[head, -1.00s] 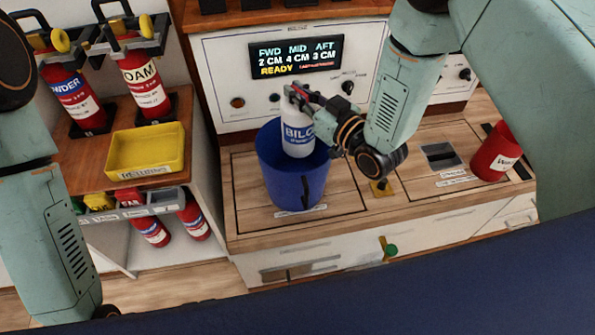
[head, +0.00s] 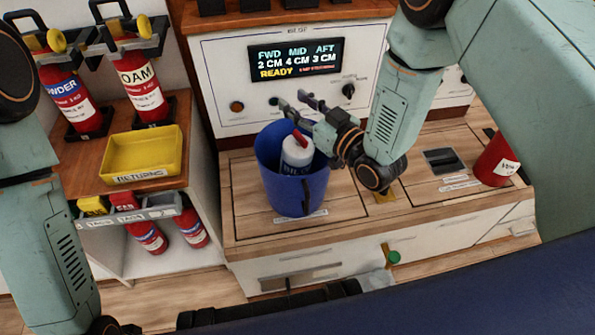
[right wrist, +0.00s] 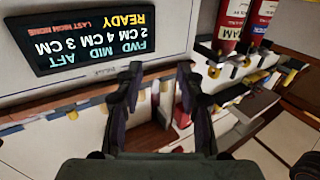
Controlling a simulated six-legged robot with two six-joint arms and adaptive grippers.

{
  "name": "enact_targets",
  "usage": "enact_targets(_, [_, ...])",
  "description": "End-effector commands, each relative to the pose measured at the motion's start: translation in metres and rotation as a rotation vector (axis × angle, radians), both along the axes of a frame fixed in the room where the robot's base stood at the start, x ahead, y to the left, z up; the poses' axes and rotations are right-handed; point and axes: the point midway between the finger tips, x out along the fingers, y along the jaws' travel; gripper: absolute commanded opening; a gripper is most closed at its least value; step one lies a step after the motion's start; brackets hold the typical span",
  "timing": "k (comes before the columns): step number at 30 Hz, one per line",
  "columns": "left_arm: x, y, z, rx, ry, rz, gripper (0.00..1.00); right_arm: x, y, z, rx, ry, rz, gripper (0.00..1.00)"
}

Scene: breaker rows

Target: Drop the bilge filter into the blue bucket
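The bilge filter (head: 297,153) is a white bottle with a red top and a dark label. In the head view it stands inside the blue bucket (head: 297,192), its upper part showing above the front rim and its base hidden. My right gripper (head: 302,108) is above the bucket with its fingers apart and nothing between them. It also shows open and empty in the right wrist view (right wrist: 160,90). My left gripper (head: 115,328) shows only in part at the lower left edge of the head view, too little to tell its state.
A display panel (head: 296,60) stands behind the bucket. A red container (head: 494,162) stands at the right of the wooden counter (head: 250,228). A yellow tray (head: 143,153) and several red extinguishers are at the left. The counter between bucket and red container holds a grey recess (head: 443,160).

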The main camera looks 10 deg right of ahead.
Motion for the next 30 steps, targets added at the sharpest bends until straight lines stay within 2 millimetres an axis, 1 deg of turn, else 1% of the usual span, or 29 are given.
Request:
enact_targets(5, [0.0, 0.0, 0.0, 0.0, 0.0, 0.0, 0.72, -0.001, 0.0, -0.002, -0.002, 0.005, 0.0, 0.38])
enact_targets(8, [0.0, 0.0, 0.0, 0.0, 0.0, 0.0, 0.72, -0.006, -0.004, -0.002, -0.001, 0.005, -0.002, 0.38])
enact_targets(11, [0.0, 0.0, 0.0, 0.0, 0.0, 0.0, 0.72, -0.017, -0.011, -0.002, 0.0, 0.007, -0.003, 0.38])
enact_targets(18, [0.0, 0.0, 0.0, 0.0, 0.0, 0.0, 0.72, -0.06, -0.035, -0.001, 0.002, 0.006, -0.007, 0.38])
enact_targets(22, [0.0, 0.0, 0.0, 0.0, 0.0, 0.0, 0.72, -0.08, -0.046, -0.001, 0.003, 0.004, -0.006, 0.38])
enact_targets(27, [0.0, 0.0, 0.0, 0.0, 0.0, 0.0, 0.72, -0.096, -0.055, -0.001, 0.0, 0.004, -0.003, 0.38])
enact_targets(30, [0.0, 0.0, 0.0, 0.0, 0.0, 0.0, 0.72, -0.102, -0.057, -0.001, 0.0, 0.001, -0.002, 0.38])
